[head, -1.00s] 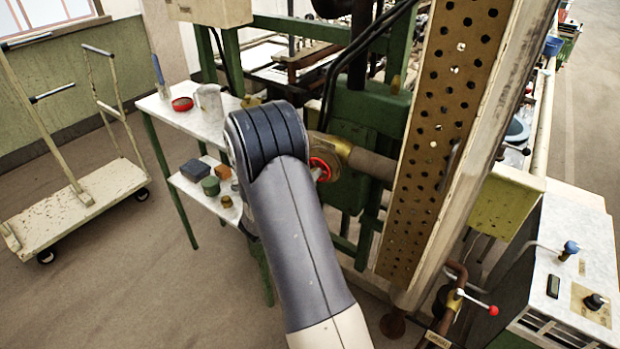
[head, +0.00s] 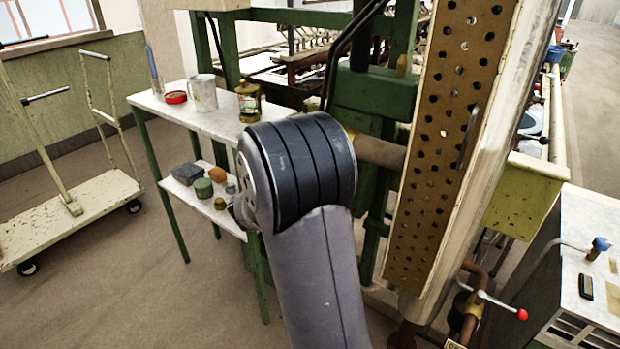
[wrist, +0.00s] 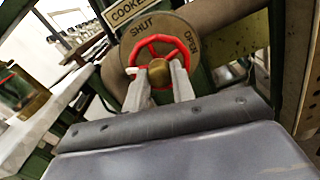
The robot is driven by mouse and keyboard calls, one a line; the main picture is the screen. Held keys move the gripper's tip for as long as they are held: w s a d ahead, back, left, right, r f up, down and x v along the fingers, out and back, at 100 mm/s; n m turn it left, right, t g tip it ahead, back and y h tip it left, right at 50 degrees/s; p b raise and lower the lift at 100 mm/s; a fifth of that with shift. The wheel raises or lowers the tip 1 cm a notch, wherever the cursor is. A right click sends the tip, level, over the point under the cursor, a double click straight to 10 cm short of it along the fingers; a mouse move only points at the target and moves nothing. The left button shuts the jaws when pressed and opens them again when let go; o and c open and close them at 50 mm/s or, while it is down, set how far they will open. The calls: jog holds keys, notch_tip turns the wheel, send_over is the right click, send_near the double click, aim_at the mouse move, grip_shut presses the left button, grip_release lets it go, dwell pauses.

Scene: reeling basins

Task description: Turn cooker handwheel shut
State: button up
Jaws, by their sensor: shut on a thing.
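The red cooker handwheel (wrist: 162,39) shows in the wrist view, with a brass hub (wrist: 159,68) at its middle. Behind it is a round plate (wrist: 188,32) lettered SHUT on the left and OPEN on the right. A small white mark (wrist: 131,71) shows at the wheel's left edge. A COOKER label (wrist: 125,10) is above. My gripper (wrist: 160,76) is shut on the handwheel, its two pale fingers either side of the hub. In the head view my arm hides both the wheel and my gripper.
A brown pipe (head: 381,152) runs right from the wheel's place to a tall perforated panel (head: 450,130). A white side table (head: 205,115) with a jar and mug stands left of my arm. A cart (head: 75,220) is farther left. Open floor lies between.

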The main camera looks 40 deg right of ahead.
jog(key=m+b, duration=1.3)
jog(key=b, duration=0.5)
jog(key=shift+m+b, duration=0.4)
jog(key=o, duration=0.9)
jog(key=shift+c, duration=0.2)
jog(key=shift+a, duration=0.1)
jog(key=b+v, duration=0.1)
jog(key=v, duration=0.5)
jog(key=shift+s+a, duration=0.2)
jog(key=shift+a, duration=0.15)
jog(key=shift+d, duration=0.1)
